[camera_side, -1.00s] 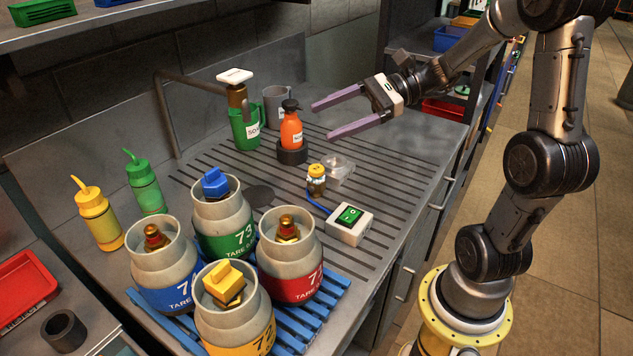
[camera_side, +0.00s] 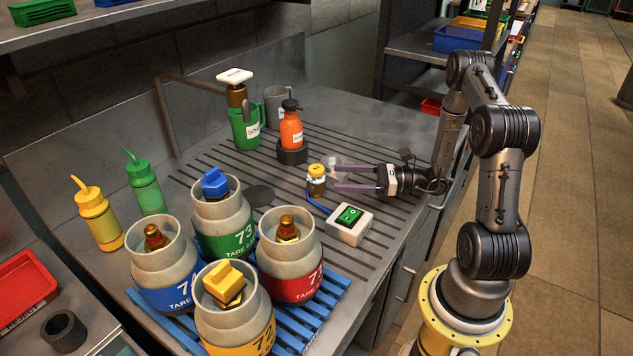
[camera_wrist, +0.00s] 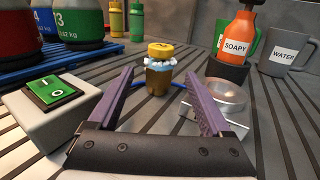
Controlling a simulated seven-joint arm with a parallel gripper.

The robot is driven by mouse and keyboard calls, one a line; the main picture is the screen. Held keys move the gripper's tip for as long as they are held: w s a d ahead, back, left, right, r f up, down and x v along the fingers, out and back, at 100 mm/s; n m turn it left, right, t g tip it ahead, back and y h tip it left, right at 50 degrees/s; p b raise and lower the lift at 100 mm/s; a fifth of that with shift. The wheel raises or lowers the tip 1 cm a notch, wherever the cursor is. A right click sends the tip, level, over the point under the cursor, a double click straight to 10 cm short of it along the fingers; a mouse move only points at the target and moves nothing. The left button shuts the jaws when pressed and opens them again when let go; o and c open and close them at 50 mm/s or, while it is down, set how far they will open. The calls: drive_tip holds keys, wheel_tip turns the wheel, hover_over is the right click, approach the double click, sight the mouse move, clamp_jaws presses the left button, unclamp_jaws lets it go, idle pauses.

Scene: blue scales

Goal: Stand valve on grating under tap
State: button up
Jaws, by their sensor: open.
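A small brown piece with a yellow top (camera_side: 317,181) stands upright on the slatted grating (camera_side: 225,172); it may be the valve. In the wrist view this piece (camera_wrist: 158,82) has whitish-blue foam-like stuff around its neck. My gripper (camera_side: 337,177) is open and low over the grating, its purple fingers pointing at the piece. The piece is just ahead of the fingertips, centred between them. The tap (camera_side: 190,81) is a bent grey pipe at the back left. A brass piece with a white top (camera_side: 236,77) shows at the green mug (camera_side: 244,133); its lower end is hidden.
A white switch box (camera_side: 349,226) stands close in front of my gripper. An orange soapy bottle (camera_side: 291,133) and a grey mug (camera_wrist: 288,50) stand behind. Several cylinders stand on a blue pallet (camera_side: 318,327).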

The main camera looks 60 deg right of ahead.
sight(315, 178)
drive_tip(key=shift+w+a+f, duration=0.1)
drive_tip(key=shift+w+f, duration=0.05)
drive_tip(key=shift+f, duration=0.15)
drive_tip(key=shift+w+a, duration=0.15)
drive_tip(key=shift+w, duration=0.15)
drive_tip(key=x, duration=0.6)
drive_tip(key=shift+w+a, duration=0.1)
drive_tip(key=shift+w, duration=0.15)
clamp_jaws()
